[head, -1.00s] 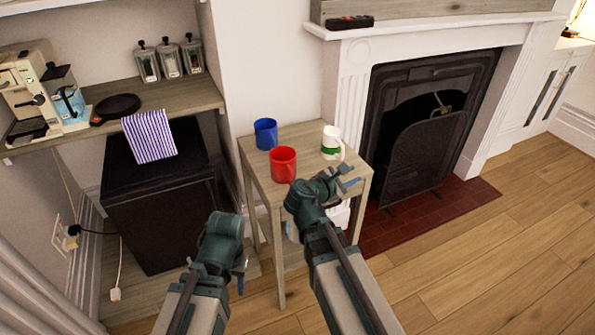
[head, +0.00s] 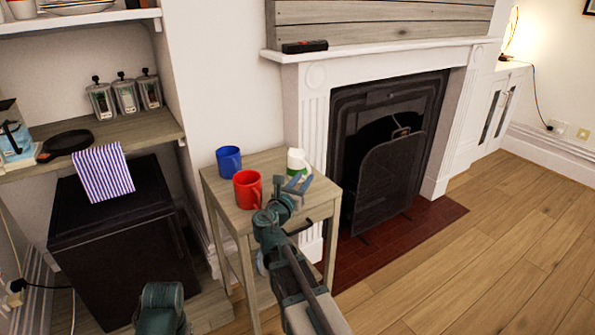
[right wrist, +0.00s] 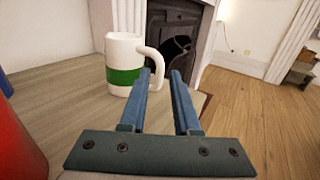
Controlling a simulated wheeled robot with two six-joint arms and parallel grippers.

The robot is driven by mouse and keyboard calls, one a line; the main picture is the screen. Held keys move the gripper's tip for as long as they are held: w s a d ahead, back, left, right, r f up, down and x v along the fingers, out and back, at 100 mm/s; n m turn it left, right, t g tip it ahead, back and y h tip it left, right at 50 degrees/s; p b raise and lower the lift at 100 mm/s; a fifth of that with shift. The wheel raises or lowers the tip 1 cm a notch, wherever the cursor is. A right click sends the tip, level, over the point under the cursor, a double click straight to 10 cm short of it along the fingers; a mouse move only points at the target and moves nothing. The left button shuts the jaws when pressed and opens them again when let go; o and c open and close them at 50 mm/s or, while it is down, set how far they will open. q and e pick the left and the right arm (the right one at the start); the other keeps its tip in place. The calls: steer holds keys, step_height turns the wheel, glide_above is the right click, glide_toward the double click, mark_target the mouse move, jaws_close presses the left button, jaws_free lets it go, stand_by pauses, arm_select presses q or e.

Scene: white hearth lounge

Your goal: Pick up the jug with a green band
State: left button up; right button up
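The jug (head: 297,158) is white with a green band and stands upright on the small wooden table (head: 226,205). The right wrist view shows the jug (right wrist: 122,50) left of centre, its handle turned right toward my fingers. My right gripper (head: 298,183) is in front of the jug. In the right wrist view, its blue fingers (right wrist: 160,74) are open and their tips are close to the handle. I cannot tell whether they touch it. Only a rounded joint of my left arm shows at the bottom of the head view; its fingers are out of sight.
A red mug (head: 247,190) and a blue mug (head: 229,161) stand left of the jug on the same table. The fireplace (head: 385,150) is behind and right. A black cabinet (head: 115,235) stands left. Wooden floor (head: 480,260) is free at right.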

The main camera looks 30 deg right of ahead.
mark_target(310, 171)
steer(key=shift+x, duration=3.95)
jaws_close()
